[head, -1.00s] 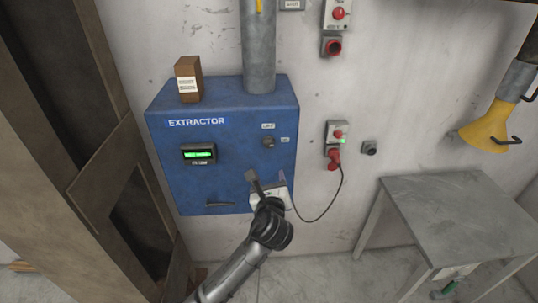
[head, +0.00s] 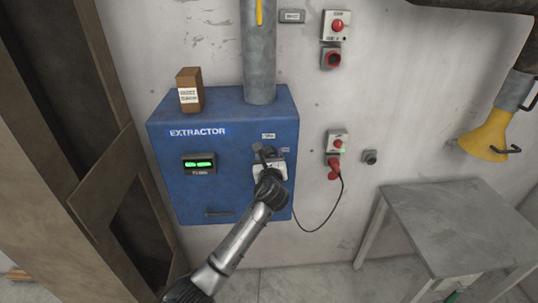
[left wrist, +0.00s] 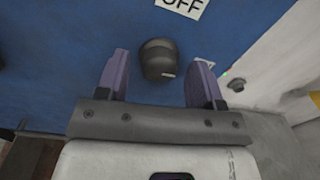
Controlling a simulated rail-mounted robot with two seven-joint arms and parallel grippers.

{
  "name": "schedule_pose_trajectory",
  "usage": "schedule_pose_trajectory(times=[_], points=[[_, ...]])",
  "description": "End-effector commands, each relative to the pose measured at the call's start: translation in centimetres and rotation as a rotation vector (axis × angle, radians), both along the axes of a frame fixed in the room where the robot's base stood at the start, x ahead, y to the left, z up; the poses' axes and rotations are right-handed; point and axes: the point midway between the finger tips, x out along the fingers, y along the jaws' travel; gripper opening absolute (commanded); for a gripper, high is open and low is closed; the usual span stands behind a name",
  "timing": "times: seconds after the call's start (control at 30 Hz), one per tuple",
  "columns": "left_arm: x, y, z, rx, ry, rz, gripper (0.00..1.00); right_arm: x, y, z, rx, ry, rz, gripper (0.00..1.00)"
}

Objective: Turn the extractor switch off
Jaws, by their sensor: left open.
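The blue extractor box (head: 225,190) is mounted on the wall, with a lit green display (head: 199,163). Its dark rotary switch (left wrist: 158,60) shows in the left wrist view, below a label (left wrist: 182,6) reading OFF. A pale mark on the knob's edge is at its lower right. My left gripper (left wrist: 158,82) is open, with one purple-grey finger on each side of the knob. Neither finger visibly touches it. In the head view my left gripper (head: 268,158) is in front of the switch and mostly hides it. My right gripper is not in view.
A brown carton (head: 189,91) stands on the box beside a grey duct (head: 259,55). To the right are a red plug (head: 334,169) with a hanging cable and a grey table (head: 455,215). A wooden frame (head: 105,150) stands at the left.

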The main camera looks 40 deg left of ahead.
Motion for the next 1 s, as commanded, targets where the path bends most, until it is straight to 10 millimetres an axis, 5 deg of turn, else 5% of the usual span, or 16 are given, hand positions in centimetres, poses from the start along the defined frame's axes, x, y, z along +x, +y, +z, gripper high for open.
schedule_pose_trajectory(times=[0.53,1.0], points=[[0.86,0.78,0.00,-0.001,-0.001,0.000,0.60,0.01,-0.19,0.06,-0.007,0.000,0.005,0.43],[0.85,0.76,-0.01,-0.001,0.000,0.000,0.15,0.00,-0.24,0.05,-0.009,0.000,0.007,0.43]])
